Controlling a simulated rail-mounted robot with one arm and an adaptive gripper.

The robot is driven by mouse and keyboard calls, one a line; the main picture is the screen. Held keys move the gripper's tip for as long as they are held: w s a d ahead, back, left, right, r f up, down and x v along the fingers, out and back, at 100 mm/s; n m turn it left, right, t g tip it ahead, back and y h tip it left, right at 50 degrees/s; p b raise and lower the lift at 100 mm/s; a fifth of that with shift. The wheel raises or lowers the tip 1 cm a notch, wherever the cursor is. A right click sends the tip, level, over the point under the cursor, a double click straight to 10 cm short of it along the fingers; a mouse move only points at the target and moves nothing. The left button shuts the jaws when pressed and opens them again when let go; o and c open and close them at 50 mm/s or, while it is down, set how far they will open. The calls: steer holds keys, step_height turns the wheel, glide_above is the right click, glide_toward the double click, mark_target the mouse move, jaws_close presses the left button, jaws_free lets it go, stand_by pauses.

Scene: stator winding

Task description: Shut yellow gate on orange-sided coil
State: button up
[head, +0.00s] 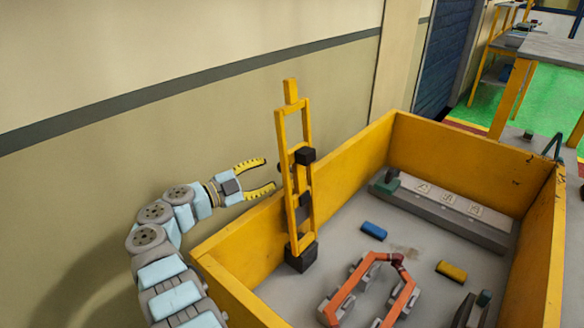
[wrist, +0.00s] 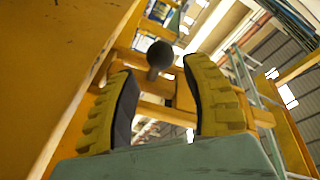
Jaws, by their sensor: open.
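The yellow gate (head: 308,127) stands upright as a tall ladder-like frame on a black foot, inside the left wall of a yellow-walled bin. Black blocks sit on its bars. The orange-sided coil (head: 345,302) lies low on the grey floor of the bin, right of the gate, partly cut off by the bottom edge. My gripper (head: 268,175) is open, just left of the gate's middle, its yellow-padded fingers pointing at it. In the wrist view a dark round knob (wrist: 160,55) on yellow bars shows between the open fingers; I cannot tell any contact.
The yellow bin wall (head: 460,155) surrounds the grey floor. A blue block (head: 374,231) and a yellow block (head: 452,271) lie there. A long grey rail (head: 440,208) runs along the back wall. The beige room wall is close on the left.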

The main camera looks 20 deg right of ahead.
steer(key=b+x, duration=0.2)
steer(key=x, duration=0.3)
steer(key=shift+w+d+f, duration=0.1)
steer(key=shift+d, duration=0.25)
steer(key=shift+w+d+f+b, duration=0.15)
steer(key=shift+d+b, duration=0.15)
steer(key=shift+b, duration=0.2)
steer(key=shift+b+x, duration=1.25)
steer(key=shift+b, duration=0.3)
steer(key=shift+r, duration=0.25)
jaws_close()
